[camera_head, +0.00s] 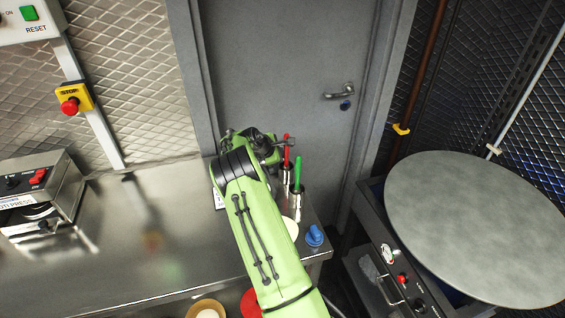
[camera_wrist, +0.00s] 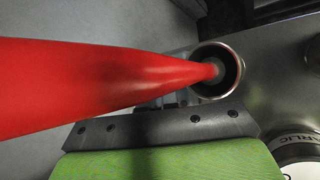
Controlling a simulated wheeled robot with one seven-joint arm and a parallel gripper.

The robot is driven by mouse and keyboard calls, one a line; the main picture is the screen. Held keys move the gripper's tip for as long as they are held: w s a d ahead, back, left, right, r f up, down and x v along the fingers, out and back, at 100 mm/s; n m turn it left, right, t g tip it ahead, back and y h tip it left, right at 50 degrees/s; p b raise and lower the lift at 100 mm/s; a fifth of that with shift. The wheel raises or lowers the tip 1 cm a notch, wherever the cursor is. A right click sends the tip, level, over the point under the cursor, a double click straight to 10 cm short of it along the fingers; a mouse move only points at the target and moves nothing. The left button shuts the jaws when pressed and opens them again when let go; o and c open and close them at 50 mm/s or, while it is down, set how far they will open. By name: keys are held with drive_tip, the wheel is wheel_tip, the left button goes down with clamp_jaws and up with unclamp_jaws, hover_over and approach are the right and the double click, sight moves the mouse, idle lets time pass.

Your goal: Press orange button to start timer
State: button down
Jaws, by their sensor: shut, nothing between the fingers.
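I see no button that is clearly orange in either view. My gripper (camera_head: 280,144) is at the back right of the steel counter (camera_head: 160,225), partly hidden by my own wrist; it is shut and empty. A red handle (camera_head: 287,152) stands upright in a metal cup close beside it. In the wrist view the red handle (camera_wrist: 110,82) crosses close in front of the camera, above a dark bar of my gripper, and ends in a round metal cup (camera_wrist: 235,66). I cannot tell whether the gripper touches the handle. The fingertips are not clear.
A green handle (camera_head: 297,172) and a blue object (camera_head: 314,236) stand nearby. A red stop button (camera_head: 70,105) is on the wall. A press (camera_head: 40,190) with a red switch stands left. A round disc (camera_head: 480,225) is right, above a panel with a red button (camera_head: 402,280).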

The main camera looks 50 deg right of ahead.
drive_tip(key=shift+f, duration=0.1)
drive_tip(key=shift+f, duration=0.3)
drive_tip(key=shift+f+b, duration=0.5)
idle(0.7)
drive_tip(key=shift+r, duration=0.1)
drive_tip(key=shift+r+p, duration=0.65)
drive_tip(key=shift+r, duration=0.2)
wheel_tip(320, 180, up, 5)
drive_tip(key=p, duration=0.3)
drive_tip(key=shift+p, duration=0.3)
